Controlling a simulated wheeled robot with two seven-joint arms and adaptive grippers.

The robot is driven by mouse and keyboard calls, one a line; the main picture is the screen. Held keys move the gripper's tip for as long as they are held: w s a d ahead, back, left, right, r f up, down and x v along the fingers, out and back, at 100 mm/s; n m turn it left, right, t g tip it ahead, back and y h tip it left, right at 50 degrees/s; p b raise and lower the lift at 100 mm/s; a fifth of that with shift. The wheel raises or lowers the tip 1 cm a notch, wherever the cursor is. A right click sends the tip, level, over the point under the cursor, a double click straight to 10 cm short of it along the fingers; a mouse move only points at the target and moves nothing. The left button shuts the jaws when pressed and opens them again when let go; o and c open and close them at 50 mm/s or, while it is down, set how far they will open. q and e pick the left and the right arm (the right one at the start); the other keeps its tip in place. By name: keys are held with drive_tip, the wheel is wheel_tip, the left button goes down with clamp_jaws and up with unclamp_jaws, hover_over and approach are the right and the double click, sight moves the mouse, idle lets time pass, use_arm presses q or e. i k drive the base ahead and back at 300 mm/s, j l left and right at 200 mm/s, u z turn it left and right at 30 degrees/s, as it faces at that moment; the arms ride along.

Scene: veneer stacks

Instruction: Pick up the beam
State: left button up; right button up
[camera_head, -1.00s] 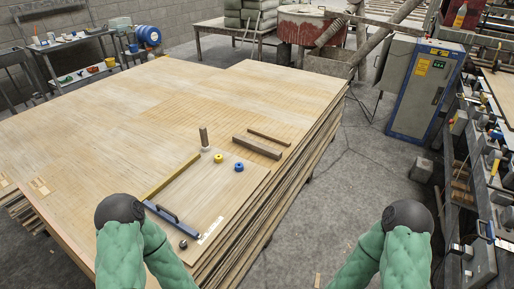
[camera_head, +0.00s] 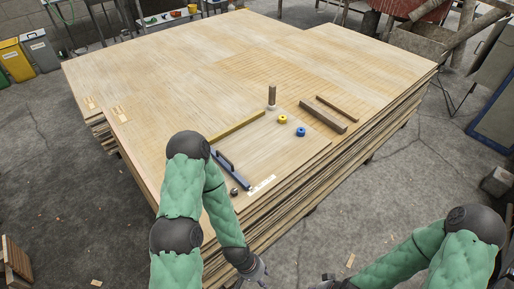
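A thick brown wooden beam (camera_head: 322,116) lies flat on the veneer stack (camera_head: 200,75). A thinner dark strip (camera_head: 337,108) lies beside it, farther back. My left gripper (camera_head: 258,275) hangs at the bottom edge, low in front of the stack and apart from the beam; its fingers are too small and cut off to read. Part of my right gripper (camera_head: 328,283) shows at the bottom edge, also apart from the beam; its fingers are not clear.
Near the beam are a yellow tape roll (camera_head: 283,119), a blue roll (camera_head: 301,132), an upright brown piece (camera_head: 272,94), a long yellow strip (camera_head: 238,131) and a dark handled tool (camera_head: 231,170). A small dark knob (camera_head: 234,191) sits near the front edge. Grey floor is open at right.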

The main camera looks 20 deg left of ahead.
sight(329, 120)
drive_tip(key=i+l+u, duration=0.15)
drive_tip(key=u, duration=0.25)
drive_tip(key=i+l+u, duration=0.1)
drive_tip(key=u, duration=0.3)
drive_tip(key=l+u, duration=0.25)
drive_tip(key=u, duration=0.15)
drive_tip(key=i+l+u, duration=0.1)
drive_tip(key=l+u, duration=0.15)
drive_tip(key=u, duration=0.15)
